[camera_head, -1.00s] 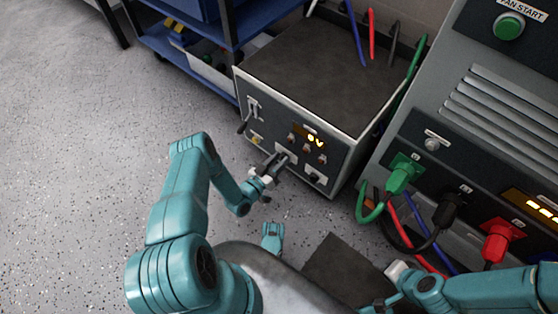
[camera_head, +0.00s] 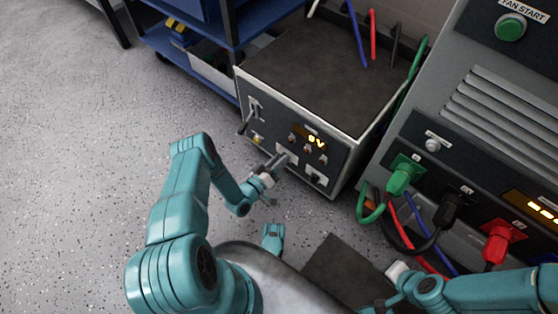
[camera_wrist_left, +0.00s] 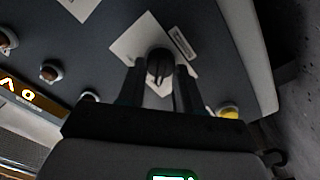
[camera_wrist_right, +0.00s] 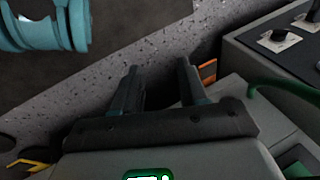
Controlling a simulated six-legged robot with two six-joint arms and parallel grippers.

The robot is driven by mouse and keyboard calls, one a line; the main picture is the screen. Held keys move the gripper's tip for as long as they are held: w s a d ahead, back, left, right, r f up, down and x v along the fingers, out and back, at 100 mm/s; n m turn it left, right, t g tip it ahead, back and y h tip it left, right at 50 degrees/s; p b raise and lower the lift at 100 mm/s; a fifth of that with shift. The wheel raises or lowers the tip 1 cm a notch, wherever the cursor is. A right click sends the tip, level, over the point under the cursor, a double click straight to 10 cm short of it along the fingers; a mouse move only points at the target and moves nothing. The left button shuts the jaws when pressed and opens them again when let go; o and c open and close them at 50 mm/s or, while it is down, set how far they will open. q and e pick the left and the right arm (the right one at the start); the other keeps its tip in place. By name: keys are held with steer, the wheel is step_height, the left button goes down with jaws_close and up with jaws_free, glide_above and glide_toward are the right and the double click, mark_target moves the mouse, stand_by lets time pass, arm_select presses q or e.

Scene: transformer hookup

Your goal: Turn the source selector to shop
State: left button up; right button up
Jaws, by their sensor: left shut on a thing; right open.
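A black rotary knob (camera_wrist_left: 160,66) sits on a white plate (camera_wrist_left: 125,47) on the dark front panel of the grey box (camera_head: 330,150). Its label is too small to read, so I cannot tell for sure that it is the source selector. My left gripper (camera_head: 277,162) is at this panel. In the left wrist view its two fingers (camera_wrist_left: 160,84) are shut on the knob, one on either side. My right gripper (camera_wrist_right: 158,72) is open, with nothing between its fingers, in front of the larger cabinet. The panel display reads 0V.
The larger cabinet (camera_head: 490,130) at right carries green (camera_head: 401,176), black and red plugs with hanging cables, and a green button (camera_head: 510,26). A lever (camera_head: 246,121) is on the box's left side. A blue cart (camera_head: 175,45) stands behind. The floor at left is clear.

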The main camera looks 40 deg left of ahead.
arm_select(q)
steer(key=o, duration=1)
steer(key=s+p, duration=0.1)
steer(key=s, duration=0.4)
steer(key=s+a+p, duration=0.1)
steer(key=s+p, duration=0.1)
steer(key=s, duration=0.4)
steer(key=s+p, duration=0.1)
steer(key=s, duration=0.4)
steer(key=shift+s+a+p, duration=0.15)
steer(key=shift+s+p, duration=0.05)
steer(key=shift+p, duration=0.15)
arm_select(e)
steer(key=shift+g, duration=0.7)
steer(key=s+r, duration=0.2)
steer(key=r, duration=0.1)
steer(key=s+r, duration=0.1)
steer(key=shift+s+a+r, duration=0.2)
steer(key=shift+a+r, duration=0.1)
